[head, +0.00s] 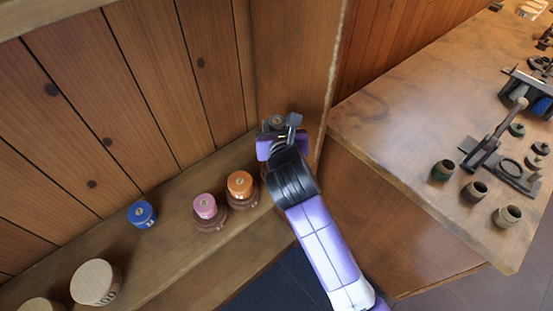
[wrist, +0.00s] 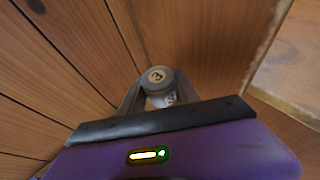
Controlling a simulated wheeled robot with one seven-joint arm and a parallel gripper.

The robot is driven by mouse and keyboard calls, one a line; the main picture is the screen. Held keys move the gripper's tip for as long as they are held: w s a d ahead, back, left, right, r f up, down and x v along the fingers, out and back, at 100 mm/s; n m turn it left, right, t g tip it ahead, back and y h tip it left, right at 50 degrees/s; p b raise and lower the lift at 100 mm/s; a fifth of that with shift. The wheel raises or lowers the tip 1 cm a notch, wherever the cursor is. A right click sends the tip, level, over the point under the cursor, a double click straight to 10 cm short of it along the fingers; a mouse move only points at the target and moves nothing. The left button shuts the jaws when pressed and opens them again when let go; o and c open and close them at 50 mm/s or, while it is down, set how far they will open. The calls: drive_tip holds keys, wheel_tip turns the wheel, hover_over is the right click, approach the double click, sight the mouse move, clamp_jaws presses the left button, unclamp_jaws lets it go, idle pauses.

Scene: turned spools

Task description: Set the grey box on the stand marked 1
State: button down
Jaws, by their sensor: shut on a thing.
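A small grey round box (wrist: 160,85) with a pale label on its lid is between the fingers of my gripper (wrist: 155,98) in the wrist view. The label's mark looks like a 3. In the head view the grey box (head: 277,121) shows only its top, at the shelf's right end by the side panel. My gripper (head: 280,135) is shut on it, and my arm hides what is below it. I cannot make out a stand marked 1.
On the shelf (head: 190,262), an orange box (head: 240,184) and a pink box (head: 205,205) sit on dark brown round stands. A blue box (head: 142,214) and pale wooden drums (head: 95,283) are farther left. A workbench (head: 400,125) with tools and cups is at right.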

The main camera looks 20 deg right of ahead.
wheel_tip(320, 180, down, 15)
drive_tip(key=shift+r+b, duration=0.2)
drive_tip(key=shift+b, duration=0.55)
drive_tip(key=shift+f, duration=0.2)
drive_tip(key=c, duration=0.9)
unclamp_jaws()
drive_tip(key=shift+r, duration=0.25)
drive_tip(key=v, duration=1.2)
drive_tip(key=shift+f, duration=0.15)
drive_tip(key=shift+s, duration=0.1)
